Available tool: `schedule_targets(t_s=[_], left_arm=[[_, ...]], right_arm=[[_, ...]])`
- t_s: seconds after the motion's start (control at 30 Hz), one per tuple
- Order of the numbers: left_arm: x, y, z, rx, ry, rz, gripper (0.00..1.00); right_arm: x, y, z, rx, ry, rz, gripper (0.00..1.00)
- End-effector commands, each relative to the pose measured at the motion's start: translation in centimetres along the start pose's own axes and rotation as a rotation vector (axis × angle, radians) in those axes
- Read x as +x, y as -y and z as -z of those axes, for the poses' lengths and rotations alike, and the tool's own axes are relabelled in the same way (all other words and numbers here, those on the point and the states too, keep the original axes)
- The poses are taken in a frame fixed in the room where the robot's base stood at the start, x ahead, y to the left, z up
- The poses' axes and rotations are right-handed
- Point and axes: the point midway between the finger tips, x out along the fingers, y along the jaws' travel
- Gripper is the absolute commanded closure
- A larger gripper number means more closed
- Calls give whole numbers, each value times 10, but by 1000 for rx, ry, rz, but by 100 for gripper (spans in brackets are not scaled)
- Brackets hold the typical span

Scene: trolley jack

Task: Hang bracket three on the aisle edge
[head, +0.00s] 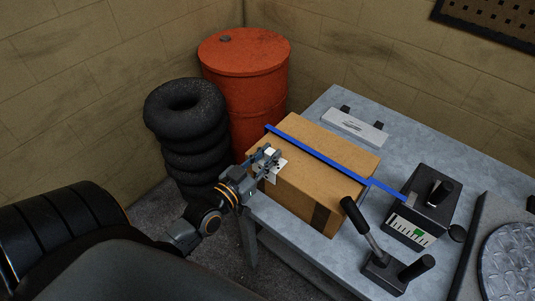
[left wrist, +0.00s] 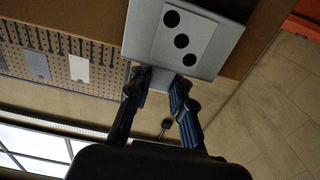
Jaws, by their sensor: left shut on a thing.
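Bracket three, a pale metal plate (head: 274,170) with a white label, is at the upper left edge of the cardboard box (head: 312,158) in the head view. In the left wrist view the bracket (left wrist: 225,42) shows three black dots on its label. My left gripper (head: 267,156) is shut on the bracket; its fingers (left wrist: 160,82) grip the plate's lower end in the left wrist view. I cannot tell whether the bracket rests on the box edge or is just above it. My right gripper is not in view.
The box stands on a grey table (head: 285,228) under a blue strap (head: 320,153). Stacked tyres (head: 188,130) and a red drum (head: 245,75) stand behind on the left.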

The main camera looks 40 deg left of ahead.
Motion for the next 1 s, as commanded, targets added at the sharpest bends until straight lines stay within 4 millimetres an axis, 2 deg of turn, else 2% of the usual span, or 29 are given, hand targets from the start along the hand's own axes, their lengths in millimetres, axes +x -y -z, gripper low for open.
schedule_targets(t_s=[0.03, 0.07, 0.17, 0.57, 0.77, 1.0], left_arm=[[0, 0, -1, 0, -1, 0, 100], [0, 0, 0, 0, -1, 0, 73], [0, 0, 0, 0, -1, 0, 52], [-5, 0, -1, 0, 1, 0, 52], [-33, 0, -2, 0, 5, -1, 52], [-80, 0, -2, 0, 6, 0, 52]], right_arm=[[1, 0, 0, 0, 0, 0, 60], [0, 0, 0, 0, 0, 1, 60], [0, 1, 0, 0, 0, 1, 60], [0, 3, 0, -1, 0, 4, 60], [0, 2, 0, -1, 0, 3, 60], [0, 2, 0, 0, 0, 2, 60]])
